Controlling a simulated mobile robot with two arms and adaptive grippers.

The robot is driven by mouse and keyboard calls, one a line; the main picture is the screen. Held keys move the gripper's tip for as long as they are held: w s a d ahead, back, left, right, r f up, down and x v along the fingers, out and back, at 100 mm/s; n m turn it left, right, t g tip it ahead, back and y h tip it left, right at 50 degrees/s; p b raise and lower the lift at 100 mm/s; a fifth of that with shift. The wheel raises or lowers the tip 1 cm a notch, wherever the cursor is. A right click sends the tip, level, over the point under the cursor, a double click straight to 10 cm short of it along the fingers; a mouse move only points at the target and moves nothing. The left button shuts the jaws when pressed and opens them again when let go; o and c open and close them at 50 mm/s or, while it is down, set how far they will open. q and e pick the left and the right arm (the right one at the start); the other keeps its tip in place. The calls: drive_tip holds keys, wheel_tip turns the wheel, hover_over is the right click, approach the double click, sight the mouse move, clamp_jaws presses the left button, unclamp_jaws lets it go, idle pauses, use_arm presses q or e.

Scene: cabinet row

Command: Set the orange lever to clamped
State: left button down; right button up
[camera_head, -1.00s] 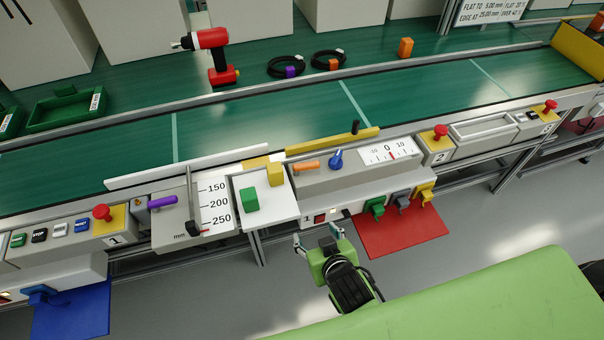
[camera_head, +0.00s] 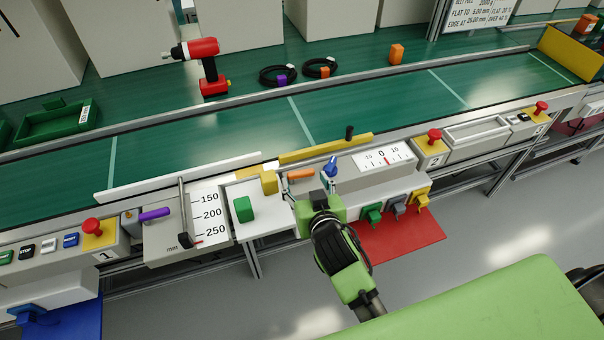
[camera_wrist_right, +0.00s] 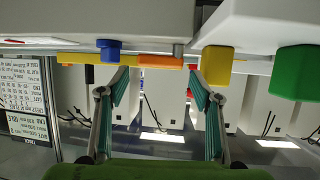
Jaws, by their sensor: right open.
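The orange lever (camera_head: 301,174) lies roughly level on top of the grey control box, below the yellow bar. My right gripper (camera_head: 307,191) is open and empty, just in front of the lever, with one fingertip towards each side of it. In the right wrist view the orange lever (camera_wrist_right: 158,61) shows between the two spread fingers (camera_wrist_right: 159,76), a little beyond their tips; I see no contact. Its lettering or marked positions cannot be read. My left gripper is not in view.
A blue knob (camera_head: 331,167) stands close to the right fingertip. A yellow block (camera_head: 269,182) and a green block (camera_head: 243,209) stand on the white shelf to the left. The scale plate (camera_head: 382,156) is to the right. The green belt (camera_head: 360,105) runs behind.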

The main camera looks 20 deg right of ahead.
sight(302, 174)
drive_tip(key=shift+x, duration=2.25)
drive_tip(key=c, duration=0.8)
drive_tip(key=shift+r+n+y+p, duration=0.15)
drive_tip(key=shift+n+y+p, duration=0.15)
drive_tip(key=shift+p, duration=0.35)
drive_tip(key=shift+c, duration=0.2)
drive_tip(key=shift+w+d+n+y+p, duration=0.15)
drive_tip(key=shift+n+y+p, duration=0.25)
drive_tip(key=shift+y+p, duration=0.25)
